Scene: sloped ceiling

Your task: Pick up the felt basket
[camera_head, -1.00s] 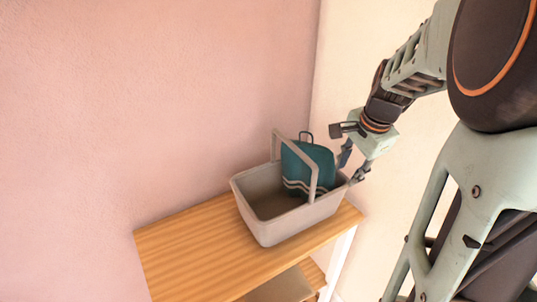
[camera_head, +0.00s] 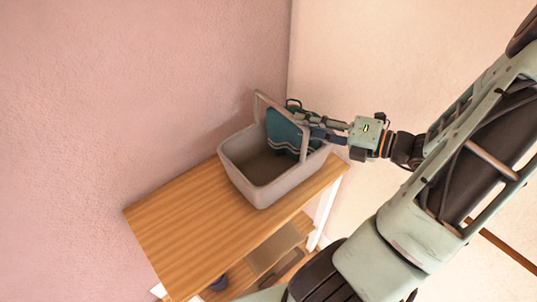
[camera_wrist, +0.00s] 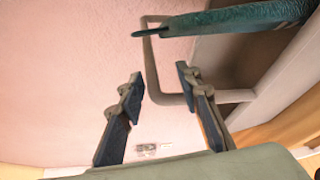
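A light grey basket (camera_head: 282,187), likely the felt basket, stands upright on the wooden shelf top, with a raised handle (camera_head: 267,100). A teal item (camera_head: 280,130) with pale wavy stripes and a small loop stands inside it on the right. My gripper (camera_head: 308,120) reaches in from the right, over the basket's right end. In the wrist view my gripper (camera_wrist: 158,78) is open, with nothing between its fingers. The grey handle (camera_wrist: 152,65) and the teal item (camera_wrist: 245,20) lie beyond the fingertips there. The head view does not show whether the fingers touch anything.
The wooden shelf top (camera_head: 185,225) is bare left of the basket. A pink wall (camera_head: 130,90) stands close behind, and a paler wall (camera_head: 380,60) is on the right. A lower shelf (camera_head: 275,248) shows below.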

